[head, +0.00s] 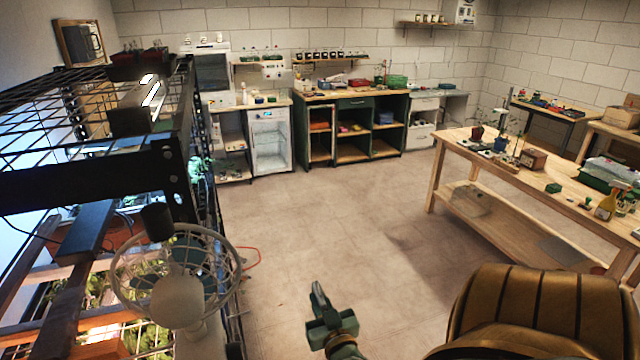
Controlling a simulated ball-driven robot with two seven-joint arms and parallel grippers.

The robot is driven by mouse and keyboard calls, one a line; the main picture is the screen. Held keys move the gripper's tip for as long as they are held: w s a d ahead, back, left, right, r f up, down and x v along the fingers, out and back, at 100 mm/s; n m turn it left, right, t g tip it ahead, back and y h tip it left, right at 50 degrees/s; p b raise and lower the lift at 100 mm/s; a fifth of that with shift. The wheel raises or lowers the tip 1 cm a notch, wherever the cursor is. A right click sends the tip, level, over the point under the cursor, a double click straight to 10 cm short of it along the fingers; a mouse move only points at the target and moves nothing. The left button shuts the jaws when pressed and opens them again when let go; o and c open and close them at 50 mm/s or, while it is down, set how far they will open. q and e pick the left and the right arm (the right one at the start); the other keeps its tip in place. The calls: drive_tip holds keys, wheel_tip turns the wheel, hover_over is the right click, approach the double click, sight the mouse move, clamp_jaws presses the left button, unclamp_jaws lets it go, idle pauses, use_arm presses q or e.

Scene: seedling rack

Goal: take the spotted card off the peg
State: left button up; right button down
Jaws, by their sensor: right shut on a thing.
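My right gripper (320,297) is at the bottom middle of the head view, low over the floor. Its body is green and its fingers are grey. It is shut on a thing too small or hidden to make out. I cannot pick out the spotted card or the peg in this view. My left gripper is not in view.
A black wire-shelf rack (95,185) fills the left side, with a white caged fan (178,300) at its front. A wooden workbench (520,188) with pots and tools stands at right. Cabinets (350,125) line the back wall. The floor (320,230) between is clear.

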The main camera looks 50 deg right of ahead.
drive_tip(key=shift+s, duration=0.1)
drive_tip(key=s+d, duration=0.3)
drive_tip(key=d, duration=0.3)
drive_tip(key=shift+s, duration=0.25)
idle(0.7)
idle(0.6)
